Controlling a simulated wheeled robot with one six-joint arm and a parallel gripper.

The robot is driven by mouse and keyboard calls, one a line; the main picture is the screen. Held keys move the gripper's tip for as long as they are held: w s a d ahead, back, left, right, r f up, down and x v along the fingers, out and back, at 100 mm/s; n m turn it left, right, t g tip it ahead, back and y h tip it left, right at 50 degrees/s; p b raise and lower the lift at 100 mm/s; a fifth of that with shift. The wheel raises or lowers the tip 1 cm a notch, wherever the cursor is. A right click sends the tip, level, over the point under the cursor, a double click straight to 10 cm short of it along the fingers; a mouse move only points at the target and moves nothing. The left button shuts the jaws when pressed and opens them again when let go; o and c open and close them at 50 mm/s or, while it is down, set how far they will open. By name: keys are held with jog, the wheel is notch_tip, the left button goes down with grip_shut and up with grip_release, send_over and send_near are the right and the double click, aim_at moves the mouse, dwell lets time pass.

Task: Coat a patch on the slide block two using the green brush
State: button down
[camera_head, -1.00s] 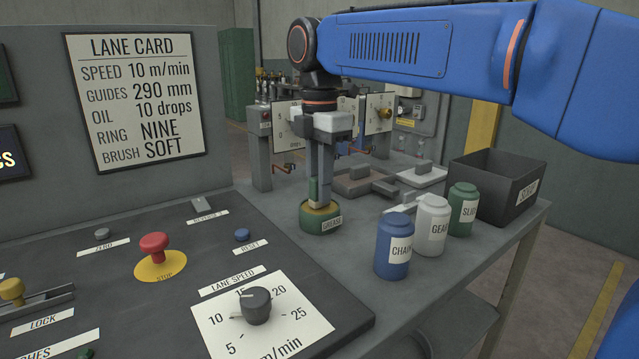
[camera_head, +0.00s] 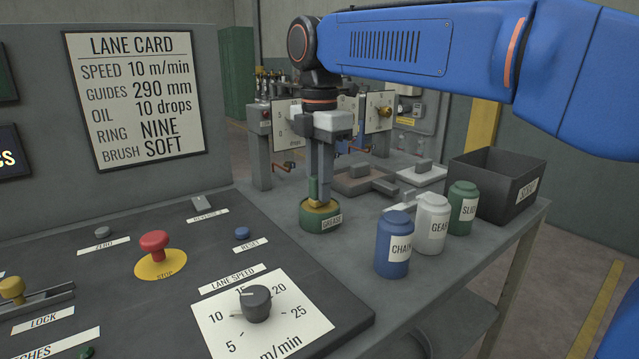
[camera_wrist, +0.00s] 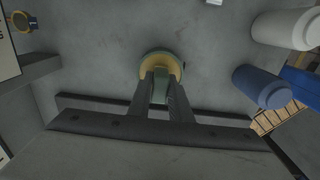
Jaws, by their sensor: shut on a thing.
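My gripper (camera_head: 320,190) points straight down over the grease pot (camera_head: 320,222), a short green pot with a yellowish top labelled GREASE. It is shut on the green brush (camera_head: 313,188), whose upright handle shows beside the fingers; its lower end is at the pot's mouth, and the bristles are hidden. In the wrist view the brush (camera_wrist: 160,88) shows between the two fingers, with the pot's yellow ring (camera_wrist: 158,60) around their tips. Grey blocks (camera_head: 363,181) lie on the bench behind the pot; I cannot tell which one is slide block two.
Blue CHAIN (camera_head: 393,250), white GEAR (camera_head: 431,226) and green SLIDE (camera_head: 462,207) jars stand right of the pot. A dark open bin (camera_head: 497,187) is behind them. The control panel (camera_head: 120,290) with its red stop button (camera_head: 154,243) lies to the left.

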jog(key=shift+r, duration=3.5)
